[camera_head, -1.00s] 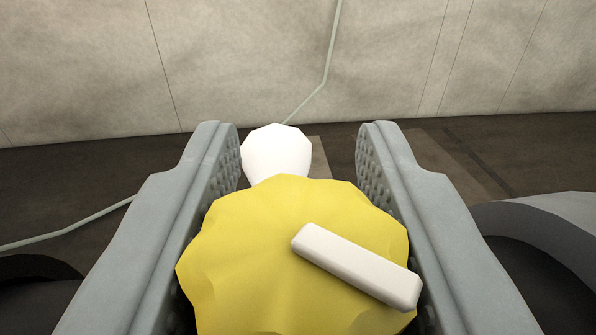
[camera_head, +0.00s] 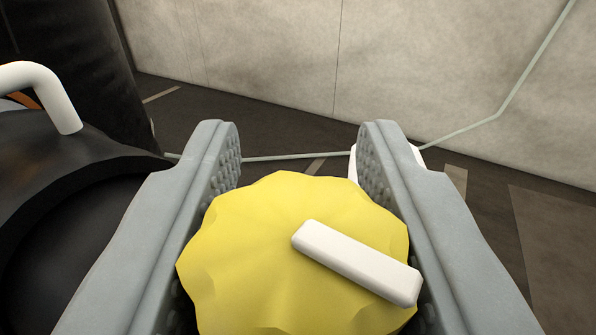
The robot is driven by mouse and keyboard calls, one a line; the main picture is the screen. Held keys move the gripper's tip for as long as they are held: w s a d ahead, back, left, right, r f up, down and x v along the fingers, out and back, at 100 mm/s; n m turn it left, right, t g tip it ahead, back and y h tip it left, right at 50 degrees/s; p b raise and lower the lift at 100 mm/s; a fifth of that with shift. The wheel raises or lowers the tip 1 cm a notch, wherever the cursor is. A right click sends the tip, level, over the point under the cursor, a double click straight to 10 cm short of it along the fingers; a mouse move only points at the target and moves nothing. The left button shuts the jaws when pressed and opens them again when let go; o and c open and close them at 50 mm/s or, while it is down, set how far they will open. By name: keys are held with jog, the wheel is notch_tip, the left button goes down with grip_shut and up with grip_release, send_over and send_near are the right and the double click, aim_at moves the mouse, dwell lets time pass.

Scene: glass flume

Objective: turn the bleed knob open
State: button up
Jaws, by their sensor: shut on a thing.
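The yellow bleed knob (camera_head: 260,260) has a scalloped rim and fills the lower middle of the view. A white raised bar (camera_head: 357,262) lies across its face, slanting from the knob's middle down to the right. My gripper (camera_head: 300,140) is shut on the knob, with one grey finger along its left side and one along its right. The fingertips reach past the knob's far edge. The lower part of the knob is cut off by the picture's edge.
A white rounded part (camera_head: 353,168) shows behind the right fingertip, mostly hidden. A large black rounded body (camera_head: 50,190) with a white bent handle (camera_head: 55,92) is close on the left. A thin pale line (camera_head: 500,112) runs along the pale wall (camera_head: 440,70) and dark floor.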

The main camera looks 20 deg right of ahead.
jog(key=shift+a+n+t+y, duration=0.1)
jog(key=shift+n+t+y, duration=0.2)
jog(key=shift+n+y, duration=0.45)
jog(key=o, duration=1)
